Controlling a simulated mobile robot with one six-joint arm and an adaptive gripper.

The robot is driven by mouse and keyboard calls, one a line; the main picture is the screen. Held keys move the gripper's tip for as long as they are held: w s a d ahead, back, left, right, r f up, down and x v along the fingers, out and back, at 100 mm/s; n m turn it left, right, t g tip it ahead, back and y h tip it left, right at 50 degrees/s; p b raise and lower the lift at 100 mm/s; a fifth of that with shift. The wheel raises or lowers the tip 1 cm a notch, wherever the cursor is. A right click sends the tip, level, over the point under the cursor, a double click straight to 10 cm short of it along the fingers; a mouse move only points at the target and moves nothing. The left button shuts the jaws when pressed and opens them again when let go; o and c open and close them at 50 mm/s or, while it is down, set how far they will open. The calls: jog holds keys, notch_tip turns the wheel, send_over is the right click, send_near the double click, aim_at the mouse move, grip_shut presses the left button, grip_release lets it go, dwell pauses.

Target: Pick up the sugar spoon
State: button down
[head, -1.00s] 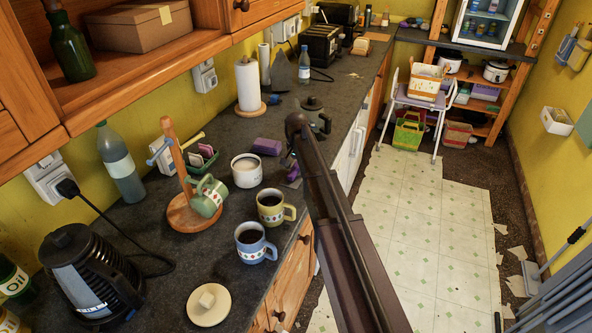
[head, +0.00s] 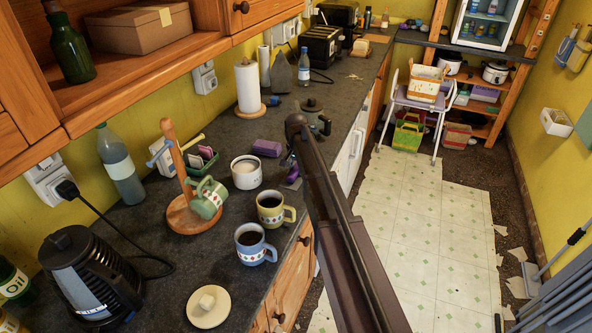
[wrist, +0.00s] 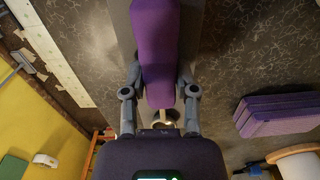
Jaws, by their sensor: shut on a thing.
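In the wrist view my gripper (wrist: 160,97) is shut on a long purple piece, which I take for the handle of the sugar spoon (wrist: 158,50). A small pale metallic part shows below it, between the fingers. In the head view my arm hides most of the gripper. A small purple patch shows beside the arm's end, above the worktop, right of the white sugar pot (head: 246,172). I cannot tell there whether it touches the worktop.
A purple sponge (head: 267,148) lies beyond the pot. A yellow mug (head: 271,209), a blue mug (head: 251,244) and a mug tree (head: 182,217) with a green mug (head: 209,199) stand nearer. The worktop edge is close on the right.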

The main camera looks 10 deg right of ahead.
aim_at(296, 167)
jog(key=shift+r, duration=0.1)
notch_tip(296, 167, up, 4)
jog(key=p, duration=0.3)
jog(key=shift+f+p, duration=0.25)
jog(key=shift+p, duration=0.1)
jog(key=s+d+r+p, duration=0.1)
jog(key=s+d, duration=0.1)
jog(key=s, duration=1.3)
jog(key=shift+s+d, duration=0.4)
jog(key=shift+r, duration=0.15)
notch_tip(296, 167, up, 10)
jog(key=p, duration=1)
jog(key=shift+f, duration=0.25)
jog(key=shift+s, duration=0.1)
